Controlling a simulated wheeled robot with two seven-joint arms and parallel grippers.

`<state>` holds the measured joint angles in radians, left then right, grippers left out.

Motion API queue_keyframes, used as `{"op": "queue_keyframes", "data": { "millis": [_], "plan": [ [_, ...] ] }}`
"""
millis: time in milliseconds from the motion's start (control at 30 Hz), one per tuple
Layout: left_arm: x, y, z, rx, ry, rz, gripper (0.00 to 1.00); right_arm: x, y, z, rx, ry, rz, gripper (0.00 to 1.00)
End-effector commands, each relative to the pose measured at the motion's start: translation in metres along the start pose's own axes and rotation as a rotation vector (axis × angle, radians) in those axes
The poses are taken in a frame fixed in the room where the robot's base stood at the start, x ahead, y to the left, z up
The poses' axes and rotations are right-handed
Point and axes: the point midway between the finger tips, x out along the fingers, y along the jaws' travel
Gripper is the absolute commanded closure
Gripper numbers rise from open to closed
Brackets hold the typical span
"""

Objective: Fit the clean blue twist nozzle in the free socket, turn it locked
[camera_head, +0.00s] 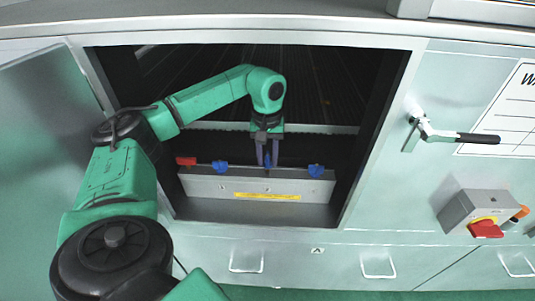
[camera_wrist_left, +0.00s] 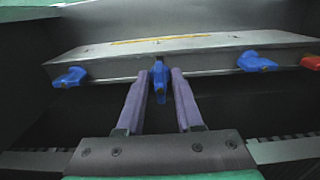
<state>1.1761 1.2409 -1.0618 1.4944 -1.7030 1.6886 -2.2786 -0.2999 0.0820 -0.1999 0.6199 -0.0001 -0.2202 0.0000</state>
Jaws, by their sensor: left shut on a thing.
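A grey metal bar (camera_head: 222,187) runs across the open cabinet. My left gripper (camera_head: 267,163) reaches down to its middle, with its two purple-grey fingers shut on a blue nozzle (camera_wrist_left: 159,88). This nozzle is at the bar's edge and points across the bar in the left wrist view; whether it is seated in a socket is hidden. Two other blue nozzles sit on the bar, one to the left (camera_head: 220,167) and one to the right (camera_head: 316,171) of the gripper, both turned sideways. A red nozzle-like piece (camera_head: 186,161) is at the far left end. My right gripper is not in view.
The cabinet opening has a steel frame (camera_head: 388,110) around it and an open door (camera_head: 35,115) at the left. Dark slats lie behind the bar. A yellow label (camera_head: 267,196) is on the bar's front. A lever handle (camera_head: 450,136) and a red switch (camera_head: 486,230) are at the right.

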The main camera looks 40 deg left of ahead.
Motion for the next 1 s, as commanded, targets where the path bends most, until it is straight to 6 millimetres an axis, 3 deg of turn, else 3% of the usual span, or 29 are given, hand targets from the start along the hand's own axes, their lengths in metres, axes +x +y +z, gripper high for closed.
{"op": "queue_keyframes", "data": {
  "millis": [1000],
  "plan": [
    [0.0082,0.0,0.0,0.0,0.0,0.0,1.0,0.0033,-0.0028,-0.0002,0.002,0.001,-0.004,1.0]
  ]
}}
